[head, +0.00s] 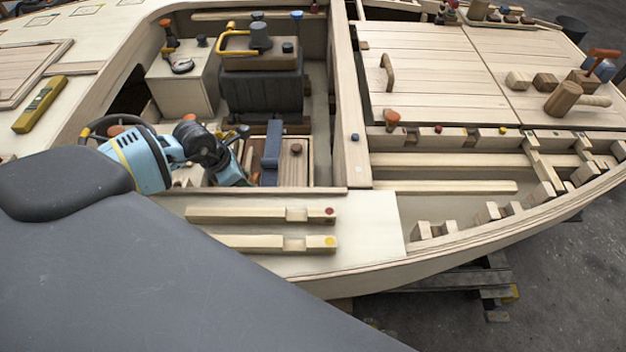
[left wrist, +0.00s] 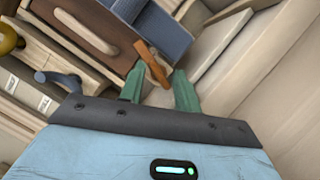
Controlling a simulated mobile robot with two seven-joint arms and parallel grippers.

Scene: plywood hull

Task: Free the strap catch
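A blue-grey strap (head: 272,148) runs down over a wooden box in the hull's well in the head view. In the left wrist view the strap (left wrist: 166,32) is a wide blue-grey band at the top. An orange-brown catch (left wrist: 152,63) sits just below its end, slanting. My left gripper (left wrist: 159,82) has its two green fingers apart, with the lower part of the catch between them. I see a gap beside the catch, but cannot tell whether a finger touches it. In the head view my left gripper (head: 242,178) is beside the strap, its fingertips hard to see. My right gripper is not in view.
A brown panel with a pale handle (left wrist: 85,30) is left of the catch in the left wrist view. A pale wall (left wrist: 270,85) rises at right. In the head view a dark seat (head: 262,92) stands behind the strap, and a wooden divider (head: 350,110) stands to the right.

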